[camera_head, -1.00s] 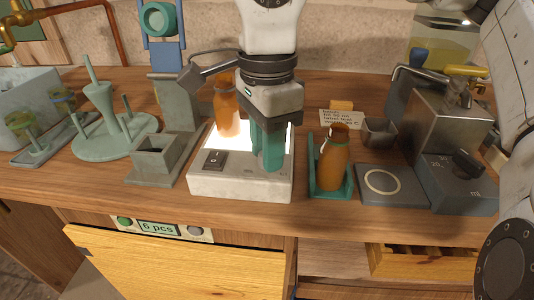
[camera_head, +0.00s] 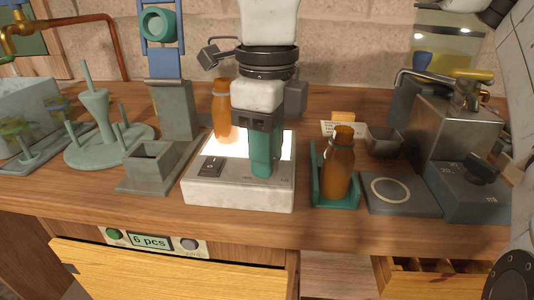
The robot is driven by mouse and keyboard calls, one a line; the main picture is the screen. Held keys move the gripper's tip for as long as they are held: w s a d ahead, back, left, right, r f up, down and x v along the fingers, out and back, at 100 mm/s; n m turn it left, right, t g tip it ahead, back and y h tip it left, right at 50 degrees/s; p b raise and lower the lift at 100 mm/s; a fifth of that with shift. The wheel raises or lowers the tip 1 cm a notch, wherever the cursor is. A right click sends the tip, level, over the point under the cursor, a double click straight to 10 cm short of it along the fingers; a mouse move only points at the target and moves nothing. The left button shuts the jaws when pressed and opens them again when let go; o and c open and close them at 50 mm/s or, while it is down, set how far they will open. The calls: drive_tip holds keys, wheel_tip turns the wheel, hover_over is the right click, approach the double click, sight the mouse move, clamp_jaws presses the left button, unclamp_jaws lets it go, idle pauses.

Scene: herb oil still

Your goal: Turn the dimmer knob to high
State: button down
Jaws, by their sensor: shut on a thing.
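A white light box (camera_head: 225,192) stands on the wooden bench with its top panel glowing. A dark rocker switch (camera_head: 211,167) sits at its front left. My gripper (camera_head: 263,172) points down over the box's front right, its green fingers together at the top surface. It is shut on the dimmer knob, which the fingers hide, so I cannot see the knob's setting. An amber bottle (camera_head: 222,110) stands on the lit panel, left of my gripper.
A second amber bottle (camera_head: 338,165) stands in a green holder (camera_head: 323,197) close to the right. A grey square container (camera_head: 150,165) stands to the left. A round-marked plate (camera_head: 399,193) lies further right. A yellow drawer (camera_head: 170,268) is open below.

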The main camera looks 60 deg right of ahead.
drive_tip(key=shift+m, duration=0.5)
drive_tip(key=c, duration=0.8)
unclamp_jaws()
drive_tip(key=shift+c, duration=0.2)
wheel_tip(320, 180, up, 11)
drive_tip(key=p, duration=0.3)
drive_tip(key=shift+f, duration=0.15)
